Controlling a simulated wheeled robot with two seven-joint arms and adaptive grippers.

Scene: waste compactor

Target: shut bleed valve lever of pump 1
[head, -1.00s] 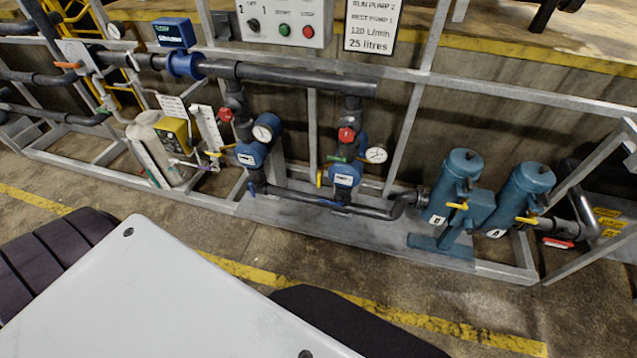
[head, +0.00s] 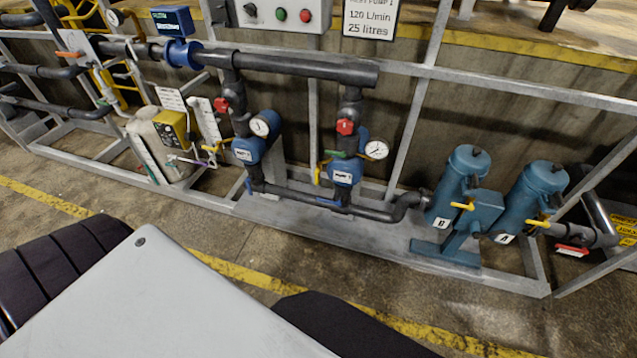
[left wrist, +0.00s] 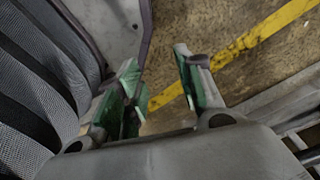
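Two blue pumps hang on dark pipework in the head view: the left pump (head: 249,150) and the right pump (head: 344,172). Their labels are too small to tell which is pump 1. A yellow lever (head: 219,150) sticks out left of the left pump. The right pump has a green lever (head: 336,153) above it and a yellow lever (head: 317,176), hanging down, at its left. Blue levers (head: 249,187) sit low on the pipes. My left gripper (left wrist: 157,78) is open and empty over the floor in the left wrist view. Neither gripper shows in the head view.
Two teal filter housings (head: 461,188) with yellow levers stand at the right. Red knobs (head: 345,127) and dial gauges (head: 376,150) sit near the pumps. A grey frame rail (head: 390,252) runs along the floor. A beige tank (head: 160,138) stands left. The floor before the frame is clear.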

